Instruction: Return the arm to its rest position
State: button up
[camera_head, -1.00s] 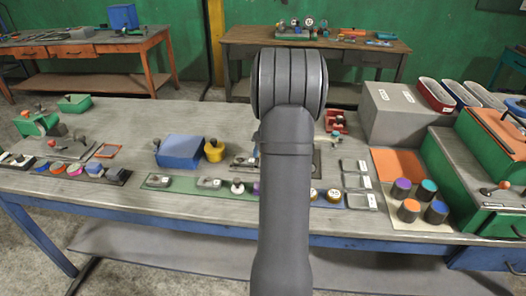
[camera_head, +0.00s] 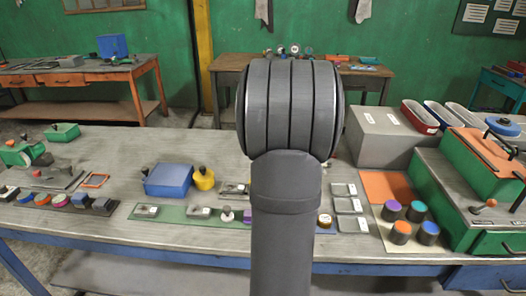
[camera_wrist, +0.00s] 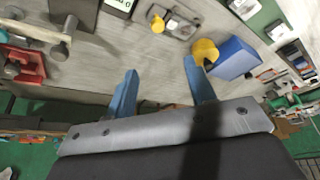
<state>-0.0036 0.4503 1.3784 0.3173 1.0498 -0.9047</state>
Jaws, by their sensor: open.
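In the wrist view my gripper (camera_wrist: 162,92) shows as two blue fingers on a grey bar, spread well apart with nothing between them. The fingers point over the grey workbench top (camera_wrist: 150,50). In the head view my gripper is hidden behind my own dark grey arm, which stands upright in the middle of the picture. The workbench (camera_head: 110,205) spans the front of that view.
A blue box (camera_head: 168,179) and a yellow pot (camera_head: 203,179) stand left of my arm; both show in the wrist view. A grey block (camera_head: 385,140), several coloured cylinders (camera_head: 402,230) and green cases (camera_head: 440,190) stand right. Bare bench lies behind the blue box.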

jog(key=x, duration=1.7)
jog(key=shift+w+f, duration=0.1)
jog(key=shift+f, duration=0.25)
jog(key=shift+d+r, duration=0.1)
jog(key=shift+d, duration=0.3)
jog(key=shift+o, duration=0.2)
